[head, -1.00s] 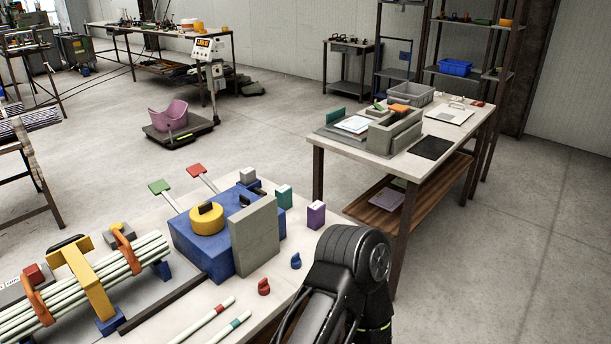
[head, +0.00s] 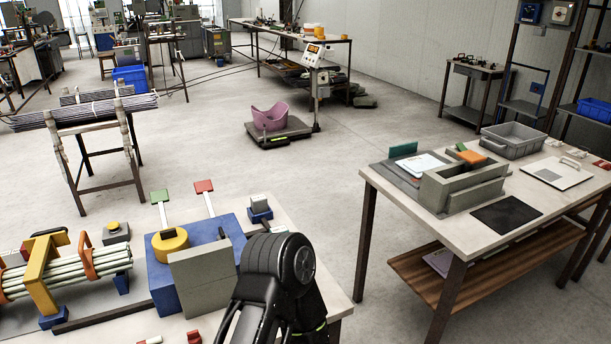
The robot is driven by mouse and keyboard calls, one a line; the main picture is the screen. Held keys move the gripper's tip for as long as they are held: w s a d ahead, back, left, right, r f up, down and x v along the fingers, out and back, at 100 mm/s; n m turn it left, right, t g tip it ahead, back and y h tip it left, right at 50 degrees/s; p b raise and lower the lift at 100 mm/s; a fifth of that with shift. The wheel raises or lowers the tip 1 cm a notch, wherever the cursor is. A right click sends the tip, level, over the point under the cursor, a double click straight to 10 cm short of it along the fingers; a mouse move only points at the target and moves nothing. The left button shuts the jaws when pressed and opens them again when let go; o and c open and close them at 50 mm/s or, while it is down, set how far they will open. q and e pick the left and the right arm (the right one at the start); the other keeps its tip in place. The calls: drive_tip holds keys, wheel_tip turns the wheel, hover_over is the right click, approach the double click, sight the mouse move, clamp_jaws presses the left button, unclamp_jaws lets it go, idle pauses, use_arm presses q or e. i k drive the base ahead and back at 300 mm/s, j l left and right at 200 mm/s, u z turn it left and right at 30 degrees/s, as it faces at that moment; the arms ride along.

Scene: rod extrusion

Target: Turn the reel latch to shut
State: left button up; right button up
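A yellow round knob (head: 170,246) with a dark bar across its top sits on a blue block (head: 212,239) on the near bench. It may be the reel latch, but I cannot tell for sure, and its shut position is not marked. A grey upright plate (head: 200,282) stands in front of the block and hides part of it. A black arm link of mine rises at the bottom centre, beside the plate, and covers part of the bench. Neither gripper is in view.
Bundled pale rods (head: 85,272) lie at left under a yellow clamp (head: 38,275) and orange loops. Green (head: 159,196) and red (head: 204,187) flags stand behind the block. A second table (head: 395,182) stands at right. The floor between is clear.

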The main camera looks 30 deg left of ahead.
sight(223, 235)
drive_tip(key=i+l+u, duration=0.5)
drive_tip(key=l+u, duration=0.25)
drive_tip(key=l, duration=0.15)
drive_tip(key=i+l+u, duration=0.25)
drive_tip(key=l, duration=0.15)
drive_tip(key=k, duration=0.1)
